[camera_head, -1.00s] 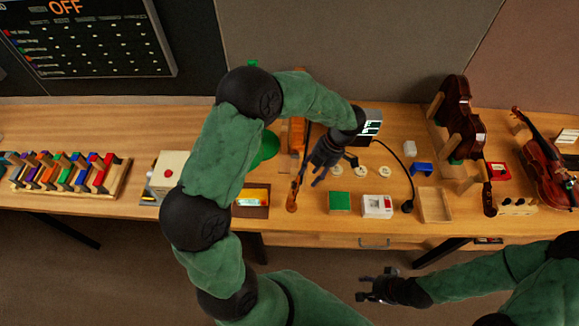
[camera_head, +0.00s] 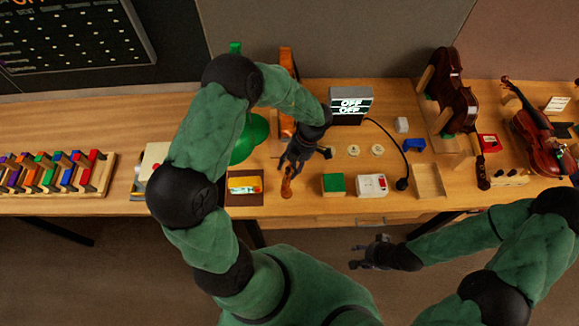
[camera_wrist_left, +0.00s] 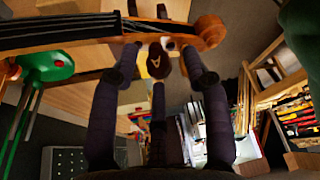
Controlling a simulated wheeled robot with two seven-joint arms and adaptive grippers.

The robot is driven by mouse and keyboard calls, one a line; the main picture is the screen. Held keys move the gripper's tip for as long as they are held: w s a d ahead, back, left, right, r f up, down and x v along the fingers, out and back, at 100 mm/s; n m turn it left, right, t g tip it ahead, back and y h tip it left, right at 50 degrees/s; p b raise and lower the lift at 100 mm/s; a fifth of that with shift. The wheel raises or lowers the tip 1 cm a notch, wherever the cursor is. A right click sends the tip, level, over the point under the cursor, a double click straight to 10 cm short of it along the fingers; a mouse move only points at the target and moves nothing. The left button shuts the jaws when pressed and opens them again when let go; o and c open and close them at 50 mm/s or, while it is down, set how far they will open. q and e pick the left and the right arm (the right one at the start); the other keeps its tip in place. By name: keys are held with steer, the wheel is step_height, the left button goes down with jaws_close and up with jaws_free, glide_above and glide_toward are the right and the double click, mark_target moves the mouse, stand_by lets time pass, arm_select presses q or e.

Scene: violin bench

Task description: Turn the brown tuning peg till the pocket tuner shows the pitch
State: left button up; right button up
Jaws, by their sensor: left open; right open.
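The brown tuning peg (camera_wrist_left: 158,62) shows in the left wrist view below the violin's pegbox, a dark letter-like mark on its head. The violin scroll (camera_wrist_left: 208,31) is right of it; in the head view the scroll (camera_head: 287,188) points to the bench front. My left gripper (camera_head: 291,167) is open at the scroll, its fingers (camera_wrist_left: 160,72) spread around the peg, contact unclear. It hides the pegs in the head view. A small device with a lit yellow-green screen (camera_head: 244,185), possibly the pocket tuner, lies left of the scroll; its reading is illegible. My right gripper (camera_head: 362,255) is open and empty before the bench.
A display box (camera_head: 350,106) reads OFF twice; its black cable loops right. A green-topped block (camera_head: 333,184) and white box (camera_head: 371,185) sit right of the scroll. Other violins (camera_head: 543,143) are at right.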

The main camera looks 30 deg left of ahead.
arm_select(q)
steer(key=shift+a+f, duration=0.15)
steer(key=shift+f, duration=0.25)
steer(key=shift+s, duration=0.1)
steer(key=shift+c, duration=0.3)
jaws_close()
steer(key=shift+r+m+p, duration=0.2)
steer(key=shift+m+p, duration=0.1)
steer(key=shift+p, duration=1)
steer(key=shift+f+m, duration=0.15)
steer(key=shift+m, duration=0.15)
steer(key=shift+o, duration=0.3)
jaws_free()
